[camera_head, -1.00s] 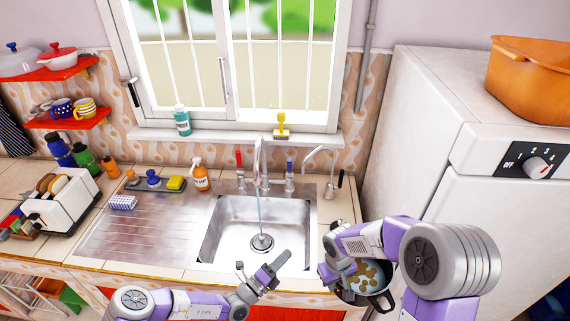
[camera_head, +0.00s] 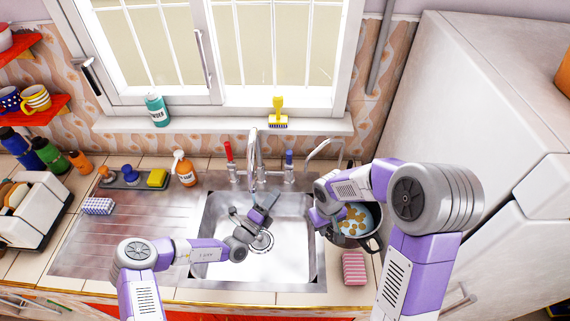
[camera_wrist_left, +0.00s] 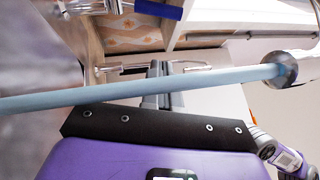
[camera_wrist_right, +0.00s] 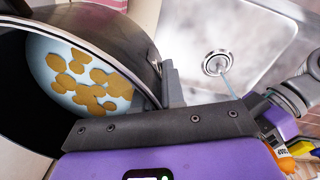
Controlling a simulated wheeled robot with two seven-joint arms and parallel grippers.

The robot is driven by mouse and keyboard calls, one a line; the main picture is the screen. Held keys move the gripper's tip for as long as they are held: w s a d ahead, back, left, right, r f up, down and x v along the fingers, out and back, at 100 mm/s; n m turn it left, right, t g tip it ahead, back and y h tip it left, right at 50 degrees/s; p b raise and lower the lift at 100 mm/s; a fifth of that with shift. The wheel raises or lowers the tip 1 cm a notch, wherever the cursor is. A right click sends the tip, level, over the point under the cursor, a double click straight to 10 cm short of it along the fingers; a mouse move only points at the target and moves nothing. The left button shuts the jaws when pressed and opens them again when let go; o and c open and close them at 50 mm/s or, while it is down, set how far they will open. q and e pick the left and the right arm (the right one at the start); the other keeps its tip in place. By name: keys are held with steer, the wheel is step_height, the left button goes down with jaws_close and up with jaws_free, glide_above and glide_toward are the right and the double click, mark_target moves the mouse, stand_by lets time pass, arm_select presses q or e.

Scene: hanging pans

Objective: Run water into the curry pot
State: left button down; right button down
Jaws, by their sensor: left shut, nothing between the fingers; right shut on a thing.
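The curry pot (camera_head: 372,243) is dark, with orange-brown pieces in pale blue contents; it is also in the right wrist view (camera_wrist_right: 150,75). It is at the right of the sink (camera_head: 307,285), outside the basin. My right gripper (camera_head: 328,214) is shut on the pot's rim. The tap (camera_head: 254,165) has a red handle on its left and a blue one on its right. A water stream (camera_wrist_right: 226,86) falls to the drain in the right wrist view, and the stream (camera_wrist_left: 190,83) crosses close in the left wrist view. My left gripper (camera_head: 268,203) is shut and empty over the basin.
A pink striped sponge (camera_head: 354,269) lies on the counter right of the sink. A second thin spout (camera_head: 325,148) stands behind the pot. The white appliance (camera_head: 460,120) bounds the right side.

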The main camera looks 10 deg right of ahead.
mark_target(289, 159)
steer(key=shift+r, duration=0.1)
arm_select(q)
steer(key=w+a+x, duration=0.1)
steer(key=a+x, duration=0.1)
steer(key=x, duration=0.9)
steer(key=shift+w+r, duration=0.25)
steer(key=shift+w, duration=0.25)
steer(key=shift+d, duration=0.1)
